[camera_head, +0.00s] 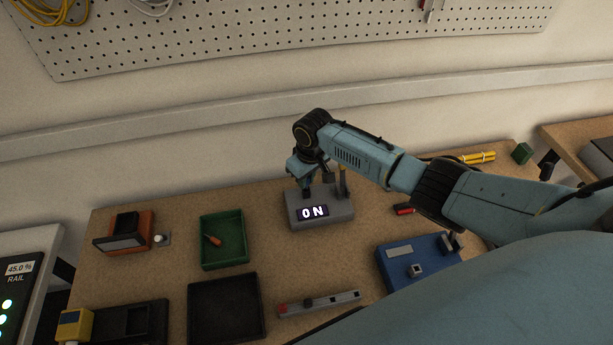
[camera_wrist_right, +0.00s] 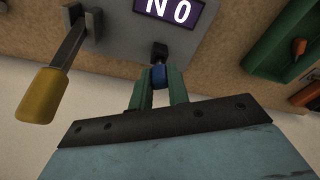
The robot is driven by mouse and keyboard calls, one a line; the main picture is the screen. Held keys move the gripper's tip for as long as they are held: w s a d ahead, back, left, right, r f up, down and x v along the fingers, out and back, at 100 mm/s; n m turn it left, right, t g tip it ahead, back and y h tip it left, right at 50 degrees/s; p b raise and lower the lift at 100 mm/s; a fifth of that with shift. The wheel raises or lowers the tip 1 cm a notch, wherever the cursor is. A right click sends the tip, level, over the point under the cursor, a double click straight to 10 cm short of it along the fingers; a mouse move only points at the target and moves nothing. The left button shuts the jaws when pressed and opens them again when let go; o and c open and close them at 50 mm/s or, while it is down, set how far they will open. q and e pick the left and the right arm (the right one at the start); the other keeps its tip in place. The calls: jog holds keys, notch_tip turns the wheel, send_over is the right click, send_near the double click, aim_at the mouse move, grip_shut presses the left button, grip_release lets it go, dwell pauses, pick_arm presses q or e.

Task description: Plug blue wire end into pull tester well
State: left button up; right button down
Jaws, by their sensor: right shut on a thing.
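The pull tester (camera_head: 338,217) is a grey box with a lit display reading "ON", standing at the back middle of the bench. It also shows upside down in the wrist view (camera_wrist_right: 135,48). My right gripper (camera_head: 307,190) is over the tester's left part, pointing down. In the wrist view its fingers (camera_wrist_right: 158,88) are shut on the blue wire end (camera_wrist_right: 158,74). A dark round fitting (camera_wrist_right: 159,52), likely the well, lies right at the blue piece's tip. I cannot tell whether the tip is inside it. My left gripper is out of view.
A yellow-handled lever (camera_wrist_right: 42,96) rises from the tester beside the gripper. A green tray (camera_head: 222,262) with an orange item stands left, a black tray (camera_head: 226,308) in front, and a blue fixture (camera_head: 425,262) at right. Bare bench lies around the tester.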

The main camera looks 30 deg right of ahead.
jog(key=shift+f+b, duration=0.4)
jog(key=shift+f, duration=0.4)
jog(key=c, duration=1.3)
grip_release()
jog(key=shift+o, duration=0.2)
jog(key=shift+r, duration=0.1)
notch_tip(320, 180, up, 13)
jog(key=s+p, duration=0.1)
jog(key=shift+s+d, duration=0.2)
jog(key=shift+s, duration=0.1)
